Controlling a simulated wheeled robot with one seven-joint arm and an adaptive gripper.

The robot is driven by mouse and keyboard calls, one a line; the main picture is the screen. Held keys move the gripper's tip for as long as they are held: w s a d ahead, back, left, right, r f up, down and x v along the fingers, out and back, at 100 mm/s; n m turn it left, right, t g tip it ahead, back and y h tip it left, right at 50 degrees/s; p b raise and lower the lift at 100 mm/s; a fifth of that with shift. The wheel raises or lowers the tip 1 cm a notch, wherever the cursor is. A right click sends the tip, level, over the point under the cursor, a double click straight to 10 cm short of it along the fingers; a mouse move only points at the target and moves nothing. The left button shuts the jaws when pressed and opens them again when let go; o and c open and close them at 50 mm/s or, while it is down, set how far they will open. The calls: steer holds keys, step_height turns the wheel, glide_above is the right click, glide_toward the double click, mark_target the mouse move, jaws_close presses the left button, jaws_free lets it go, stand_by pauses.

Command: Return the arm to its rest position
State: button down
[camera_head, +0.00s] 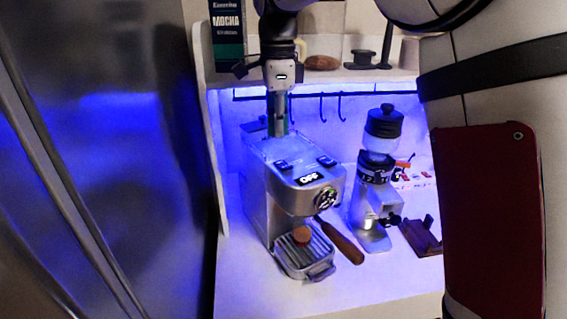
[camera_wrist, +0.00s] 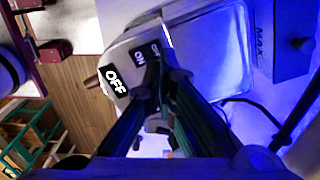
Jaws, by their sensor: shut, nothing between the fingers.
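My gripper (camera_head: 279,128) points straight down above the rear top of the silver espresso machine (camera_head: 284,178), its fingers close together and nothing visible between them. In the wrist view my gripper (camera_wrist: 152,75) reaches toward the machine's top (camera_wrist: 215,50), beside the ON and OFF labels. I cannot tell whether the fingertips touch the machine. My arm comes in from the top of the picture.
A grinder (camera_head: 378,165) stands right of the machine. A wooden-handled portafilter (camera_head: 340,241) sits at its front. Hooks (camera_head: 322,107) hang below a shelf (camera_head: 345,76) with a mocha box (camera_head: 227,35). A dark fridge-like panel (camera_head: 120,130) is at left. The front counter (camera_head: 240,290) is clear.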

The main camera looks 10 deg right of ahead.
steer(key=shift+r, duration=0.5)
steer(key=s+d+r+n+t+b, duration=0.1)
steer(key=s+d+r+n, duration=0.1)
steer(key=s+d+n, duration=0.35)
steer(key=s+d+r+n+t, duration=0.1)
steer(key=s+d+n+t, duration=0.15)
steer(key=s, duration=0.55)
steer(key=s+d+f+n+t, duration=0.1)
steer(key=s+f+n, duration=0.2)
steer(key=s+n, duration=0.2)
steer(key=s+d+f+n+t+b, duration=0.1)
steer(key=s+f+n, duration=0.3)
steer(key=s, duration=0.4)
steer(key=shift+d+n, duration=0.5)
steer(key=shift+d, duration=0.05)
